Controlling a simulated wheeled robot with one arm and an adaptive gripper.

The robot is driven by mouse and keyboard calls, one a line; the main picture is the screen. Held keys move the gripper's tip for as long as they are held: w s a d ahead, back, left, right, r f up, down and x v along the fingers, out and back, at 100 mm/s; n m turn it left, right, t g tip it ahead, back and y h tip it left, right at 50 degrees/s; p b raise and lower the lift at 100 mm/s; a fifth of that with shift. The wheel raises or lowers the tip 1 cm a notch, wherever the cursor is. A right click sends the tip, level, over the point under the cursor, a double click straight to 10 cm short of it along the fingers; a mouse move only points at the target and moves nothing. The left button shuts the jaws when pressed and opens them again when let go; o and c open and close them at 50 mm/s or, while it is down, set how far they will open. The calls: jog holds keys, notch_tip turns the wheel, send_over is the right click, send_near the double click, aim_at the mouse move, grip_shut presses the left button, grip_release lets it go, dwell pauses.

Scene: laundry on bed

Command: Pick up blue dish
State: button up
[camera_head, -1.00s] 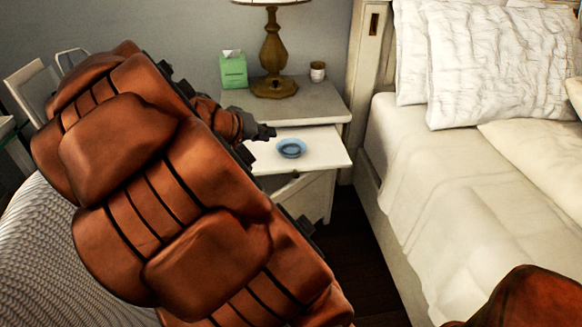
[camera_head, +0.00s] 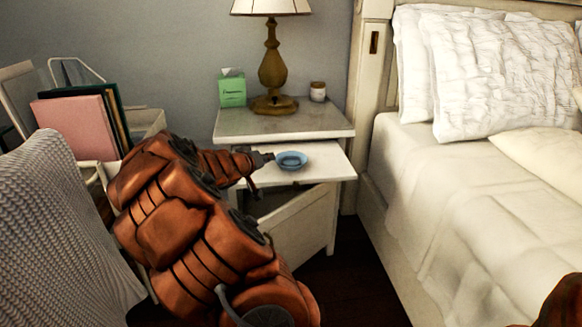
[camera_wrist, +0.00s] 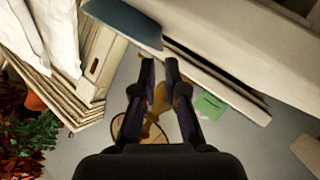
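The blue dish (camera_head: 291,160) is a shallow round dish on a pulled-out white shelf or drawer (camera_head: 330,170) of the nightstand. In the wrist view the blue dish (camera_wrist: 122,22) shows at the top, partly cut off by the frame edge. My gripper (camera_head: 264,161) is at the left side of the dish, close to its rim. In the wrist view the two fingertips of my gripper (camera_wrist: 160,66) stand apart with a narrow gap and nothing between them. They appear just short of the dish's edge; I cannot tell whether they touch it.
A lamp (camera_head: 272,65), a green tissue box (camera_head: 232,90) and a small cup (camera_head: 318,92) stand on the nightstand top (camera_head: 290,124) above the shelf. The bed (camera_head: 450,190) is on the right. A grey woven chair (camera_head: 60,230) and books (camera_head: 75,127) are on the left.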

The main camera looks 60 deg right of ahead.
aim_at(279, 155)
jog(key=shift+b+x, duration=0.35)
jog(key=shift+x, duration=2.6)
jog(key=shift+s, duration=0.15)
grip_shut()
jog(key=shift+r, duration=0.1)
